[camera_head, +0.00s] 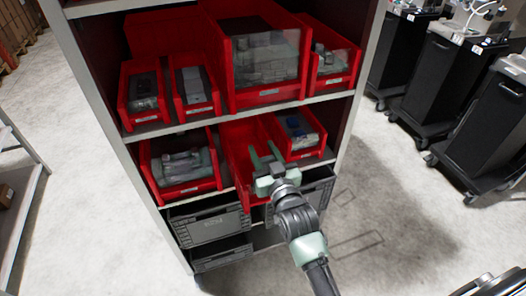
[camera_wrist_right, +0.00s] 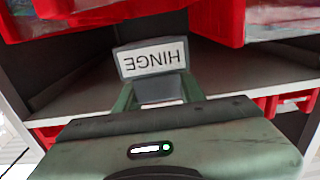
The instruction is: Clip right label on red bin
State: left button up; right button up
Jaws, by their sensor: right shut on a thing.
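My right gripper (camera_head: 265,157) is in front of the lower bin shelf, its two green fingers pointing at the rack. In the right wrist view it is shut on a label (camera_wrist_right: 152,59), a white plate in a dark frame reading HINGE upside down. The label is too small to make out in the head view. Directly behind the gripper is a red bin (camera_head: 239,140), partly hidden by it. Red bins also show at the top of the right wrist view (camera_wrist_right: 218,18), apart from the label. My left gripper is not in view.
A red bin of grey parts (camera_head: 182,187) stands left of the gripper and a smaller red bin (camera_head: 307,153) right of it. More red bins fill the shelf above. Grey crates (camera_head: 207,226) sit below. Black carts (camera_head: 435,75) stand right, across open floor.

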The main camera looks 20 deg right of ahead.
jog(key=shift+f+b, duration=2.3)
jog(key=shift+f, duration=0.7)
jog(key=o, duration=1.4)
jog(key=s, duration=0.7)
jog(key=shift+s+d+b, duration=0.15)
jog(key=shift+s+b, duration=0.25)
